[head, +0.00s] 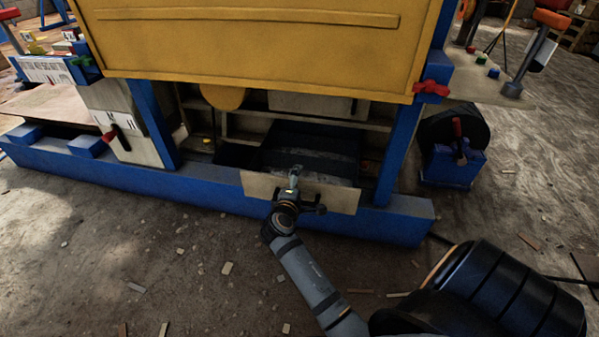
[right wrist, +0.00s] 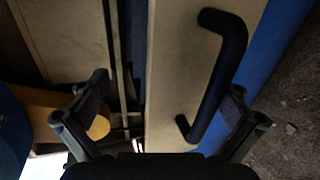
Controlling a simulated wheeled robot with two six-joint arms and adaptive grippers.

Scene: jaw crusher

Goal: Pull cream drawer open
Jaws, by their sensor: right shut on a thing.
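The cream drawer's front panel (head: 338,198) stands in front of the blue base beam, low in the middle of the head view. Its dark open box shows behind the panel, so the drawer is at least partly out. My right gripper (head: 296,186) is at the panel's middle and shut on the drawer. In the right wrist view the black bar handle (right wrist: 228,62) on the cream panel (right wrist: 172,75) lies between the spread fingers (right wrist: 165,110). The exact finger contact is hard to see there. My left gripper is not in view.
A yellow housing (head: 260,45) overhangs the drawer opening. Blue posts (head: 398,155) stand on both sides, and the blue base beam (head: 400,222) runs below. A blue box with a lever (head: 452,168) stands at the right. The ground in front is open, with scattered small chips.

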